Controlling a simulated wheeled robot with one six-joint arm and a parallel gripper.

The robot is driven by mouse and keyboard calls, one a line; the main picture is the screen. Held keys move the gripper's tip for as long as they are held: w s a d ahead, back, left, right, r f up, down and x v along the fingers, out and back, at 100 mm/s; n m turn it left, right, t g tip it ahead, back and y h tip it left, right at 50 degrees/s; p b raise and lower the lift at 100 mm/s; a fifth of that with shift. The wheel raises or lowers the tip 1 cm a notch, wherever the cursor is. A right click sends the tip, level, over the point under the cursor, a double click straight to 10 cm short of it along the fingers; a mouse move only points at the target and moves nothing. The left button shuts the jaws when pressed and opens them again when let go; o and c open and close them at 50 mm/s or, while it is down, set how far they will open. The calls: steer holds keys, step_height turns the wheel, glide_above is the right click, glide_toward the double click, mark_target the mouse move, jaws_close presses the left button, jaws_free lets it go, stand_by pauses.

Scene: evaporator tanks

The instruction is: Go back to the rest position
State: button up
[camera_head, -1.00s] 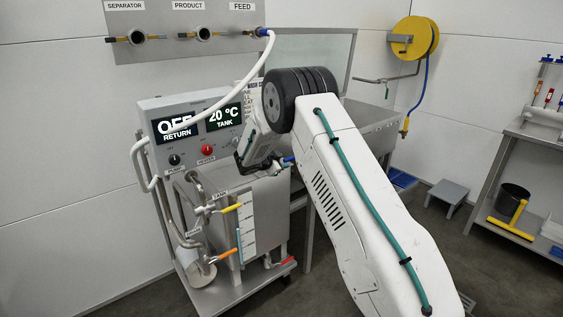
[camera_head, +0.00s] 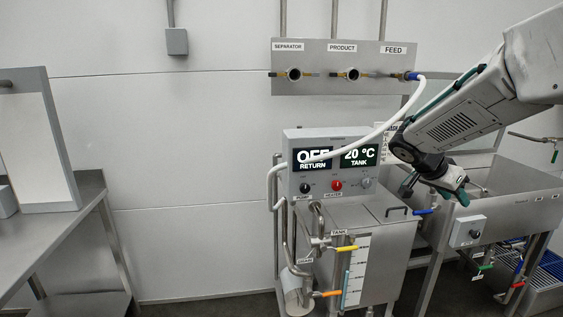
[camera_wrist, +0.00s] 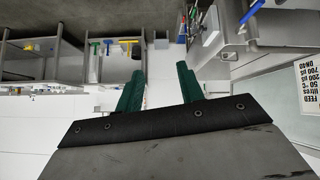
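My gripper (camera_head: 455,192) hangs at the end of my arm on the right of the head view, in front of the sink and right of the tank. In the wrist view its two green fingers (camera_wrist: 160,88) stand apart with nothing between them. The evaporator tank (camera_head: 385,240) stands on a cart below a control box (camera_head: 290,165) that reads OFF RETURN and 20 °C TANK. A white hose (camera_head: 395,115) runs from the blue fitting at the FEED port (camera_head: 408,76) down across the control box.
A steel sink (camera_head: 520,195) with a small control box (camera_head: 467,231) stands at the right. A steel table (camera_head: 60,220) with a white board (camera_head: 38,140) stands at the left. The wall panel (camera_head: 345,85) carries SEPARATOR, PRODUCT and FEED ports. The space between table and cart looks open.

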steer(key=s+a+n+y, duration=0.3)
steer(key=s+a+n, duration=0.1)
steer(key=s, duration=0.7)
steer(key=s+a+n+y, duration=0.3)
steer(key=s+a+n, duration=0.2)
steer(key=s, duration=0.6)
steer(key=s+a+n+y, duration=0.2)
steer(key=s+a+n, duration=0.2)
steer(key=s, duration=0.8)
steer(key=a, duration=0.2)
steer(key=shift+a+f+n+y, duration=0.15)
steer(key=shift+a+n+y, duration=0.15)
steer(key=shift+y, duration=0.1)
